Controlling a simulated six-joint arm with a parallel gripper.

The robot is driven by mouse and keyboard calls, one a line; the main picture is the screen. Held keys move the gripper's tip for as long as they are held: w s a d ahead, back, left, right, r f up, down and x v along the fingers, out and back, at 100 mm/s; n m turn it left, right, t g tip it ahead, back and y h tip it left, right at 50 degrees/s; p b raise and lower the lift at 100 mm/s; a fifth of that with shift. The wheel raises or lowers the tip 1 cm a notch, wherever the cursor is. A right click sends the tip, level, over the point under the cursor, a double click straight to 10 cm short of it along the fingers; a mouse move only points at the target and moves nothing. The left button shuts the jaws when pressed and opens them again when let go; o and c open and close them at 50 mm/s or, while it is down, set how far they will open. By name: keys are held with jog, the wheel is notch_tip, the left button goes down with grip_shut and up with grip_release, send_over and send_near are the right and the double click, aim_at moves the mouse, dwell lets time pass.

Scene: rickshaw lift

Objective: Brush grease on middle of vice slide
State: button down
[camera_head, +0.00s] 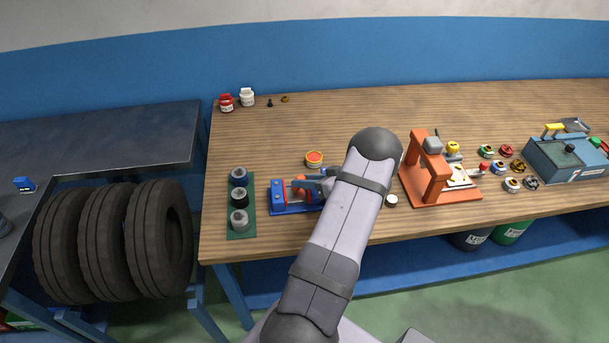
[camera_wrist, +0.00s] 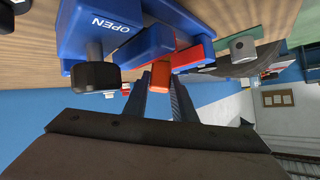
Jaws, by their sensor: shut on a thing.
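The vice (camera_head: 278,197) is blue and lies on the wooden bench, left of my arm. In the wrist view the vice (camera_wrist: 80,30) is close, with a black knob, the word OPEN and red-faced jaw blocks. My gripper (camera_head: 322,186) is at the right part of the vice in the head view, partly hidden by my arm. In the wrist view my gripper (camera_wrist: 160,75) is shut on a small red piece, which may be the brush. Its bristles and any grease on the slide are hidden. A round orange tin (camera_head: 314,158), possibly grease, stands behind the vice.
A green mat (camera_head: 235,231) with grey and black round parts lies left of the vice. An orange press (camera_head: 426,172) stands to the right, with a small cup (camera_head: 391,201) beside it. Bottles (camera_head: 247,97) stand at the back left. The bench behind the tin is clear.

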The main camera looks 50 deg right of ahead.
jog(key=shift+s+a, duration=0.35)
jog(key=shift+s, duration=0.05)
jog(key=shift+s+a+p, duration=0.85)
jog(key=shift+s+a, duration=0.1)
jog(key=shift+s+a+f, duration=0.1)
jog(key=shift+s+a, duration=0.05)
jog(key=shift+w+d+f+b, duration=0.1)
jog(key=shift+w+d+b, duration=0.4)
jog(key=shift+w+d, duration=0.65)
